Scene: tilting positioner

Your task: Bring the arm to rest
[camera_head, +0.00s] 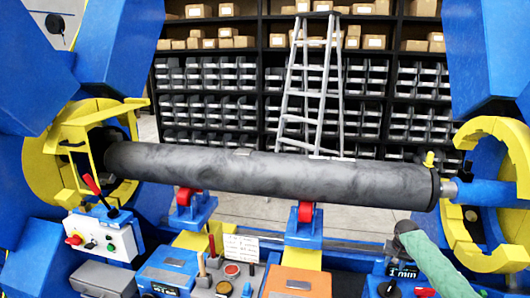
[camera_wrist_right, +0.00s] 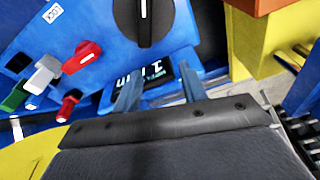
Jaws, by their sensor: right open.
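My right gripper (camera_wrist_right: 160,88) shows at close range in the right wrist view. Its two blue-grey fingers stand apart with nothing between them. They point toward a blue control panel with a small display (camera_wrist_right: 138,72), which appears upside down there. In the head view a green arm link comes in from the lower right and ends in a dark part (camera_head: 403,229), above the display reading "1 mm" (camera_head: 403,271). The fingers cannot be made out there. My left gripper is not in view.
A long dark cylinder (camera_head: 270,172) spans between yellow ring clamps (camera_head: 65,160), over red rollers (camera_head: 305,212). Control boxes with knobs and levers (camera_head: 105,235) line the front. The wrist view shows a black knob (camera_wrist_right: 145,18) and red knobs (camera_wrist_right: 85,52). A ladder (camera_head: 312,85) and shelves stand behind.

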